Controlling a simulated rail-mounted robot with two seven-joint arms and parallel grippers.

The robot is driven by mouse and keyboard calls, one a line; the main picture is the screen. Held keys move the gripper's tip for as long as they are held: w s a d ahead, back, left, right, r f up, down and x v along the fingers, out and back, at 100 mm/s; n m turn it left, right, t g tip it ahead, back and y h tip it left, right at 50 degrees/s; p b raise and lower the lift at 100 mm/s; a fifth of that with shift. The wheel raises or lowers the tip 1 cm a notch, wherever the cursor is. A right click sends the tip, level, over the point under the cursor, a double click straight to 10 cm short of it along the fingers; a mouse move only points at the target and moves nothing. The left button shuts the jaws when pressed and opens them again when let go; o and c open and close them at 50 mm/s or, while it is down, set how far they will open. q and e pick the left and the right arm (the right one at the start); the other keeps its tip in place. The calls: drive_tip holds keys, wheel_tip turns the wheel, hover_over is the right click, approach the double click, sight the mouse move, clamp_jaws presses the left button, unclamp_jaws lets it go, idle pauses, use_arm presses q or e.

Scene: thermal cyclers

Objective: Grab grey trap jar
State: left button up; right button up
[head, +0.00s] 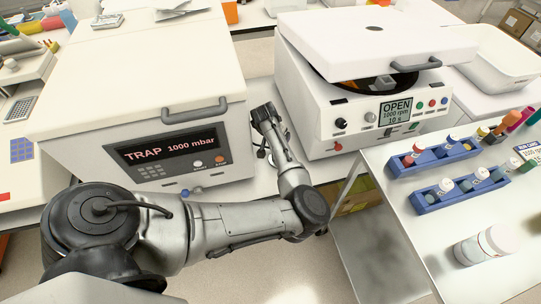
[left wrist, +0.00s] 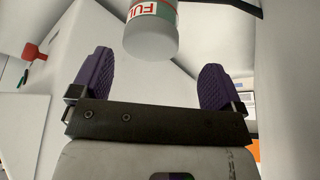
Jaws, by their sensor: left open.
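A grey jar (left wrist: 150,38) with a white, red and green label reading "FUL…" upside down shows at the top of the left wrist view, partly cut off. It appears to be the trap jar; I cannot make it out clearly in the head view. My left gripper (head: 264,112) reaches into the gap between the two white machines. In the left wrist view my left gripper (left wrist: 154,78) is open, its purple fingers wide apart. The jar lies ahead of the gap between the fingers, apart from them. My right gripper is not in view.
The trap machine (head: 65,160), showing "TRAP 1000 mbar", stands left of my gripper. A centrifuge (head: 318,125) with a raised lid stands to the right.

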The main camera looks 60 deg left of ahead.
use_arm(q)
drive_tip(key=shift+w+f, duration=0.1)
drive_tip(key=shift+f, duration=0.45)
drive_tip(key=shift+w+f+b, duration=0.75)
drive_tip(key=shift+w+f, duration=0.15)
drive_tip(key=shift+f, duration=0.1)
drive_tip(key=shift+b+x, duration=0.65)
drive_tip(key=shift+x, duration=0.55)
drive_tip(key=shift+f, duration=0.4)
drive_tip(key=shift+w+a+f, duration=0.15)
drive_tip(key=shift+w+f, duration=0.05)
drive_tip(key=shift+f, duration=0.15)
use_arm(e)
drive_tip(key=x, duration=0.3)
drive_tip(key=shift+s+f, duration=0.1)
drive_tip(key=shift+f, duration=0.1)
use_arm(q)
drive_tip(key=c, duration=1.2)
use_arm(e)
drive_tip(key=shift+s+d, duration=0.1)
